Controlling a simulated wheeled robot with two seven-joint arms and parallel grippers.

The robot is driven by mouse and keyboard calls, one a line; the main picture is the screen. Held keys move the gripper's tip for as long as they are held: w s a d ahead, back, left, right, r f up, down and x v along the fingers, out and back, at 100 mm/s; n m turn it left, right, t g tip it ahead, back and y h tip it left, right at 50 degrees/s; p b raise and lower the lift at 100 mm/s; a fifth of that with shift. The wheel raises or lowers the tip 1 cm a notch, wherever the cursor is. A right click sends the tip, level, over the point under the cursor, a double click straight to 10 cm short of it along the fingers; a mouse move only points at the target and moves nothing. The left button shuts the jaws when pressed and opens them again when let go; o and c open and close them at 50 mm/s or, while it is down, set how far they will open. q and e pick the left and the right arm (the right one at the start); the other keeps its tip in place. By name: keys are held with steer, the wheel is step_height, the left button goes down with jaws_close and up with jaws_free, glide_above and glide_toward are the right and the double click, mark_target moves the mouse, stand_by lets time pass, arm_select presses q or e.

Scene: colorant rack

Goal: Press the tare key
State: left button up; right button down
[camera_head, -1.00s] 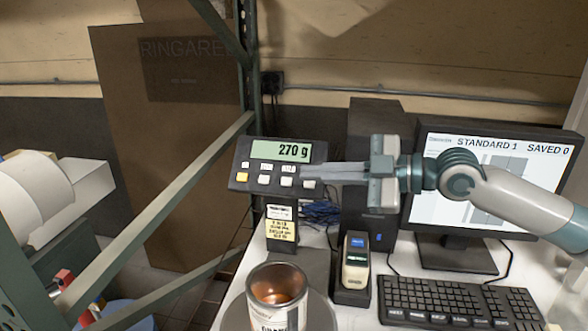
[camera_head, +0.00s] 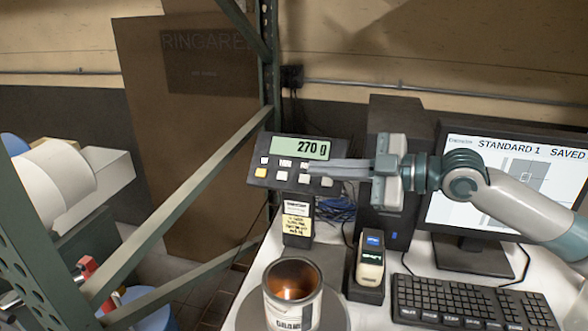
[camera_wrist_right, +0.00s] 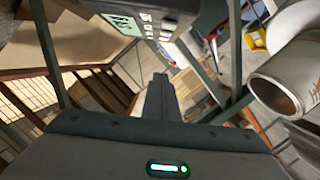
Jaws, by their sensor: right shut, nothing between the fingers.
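The key labels are too small to read, so I cannot tell which is tare. My right gripper (camera_head: 312,167) is shut and empty, its thin fingers pointing left across the panel's right part. In the wrist view the shut fingers (camera_wrist_right: 160,95) show below the panel (camera_wrist_right: 165,30), with a gap in the picture; contact cannot be told. My left gripper is out of view.
An open metal can (camera_head: 291,306) stands on the scale in front. A small handheld device (camera_head: 369,258) sits in a dark stand. A monitor (camera_head: 470,245) and keyboard (camera_head: 470,303) are at right. A green rack post (camera_head: 190,190) slants at left.

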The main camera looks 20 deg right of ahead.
steer(key=p, duration=0.4)
glide_above(294, 189)
steer(key=s+a, duration=0.2)
steer(key=f, duration=0.1)
steer(key=w+d+f+p, duration=0.1)
steer(key=shift+d+f, duration=0.1)
steer(key=shift+f, duration=0.25)
steer(key=shift+w+d+f, duration=0.4)
steer(key=shift+f, duration=0.4)
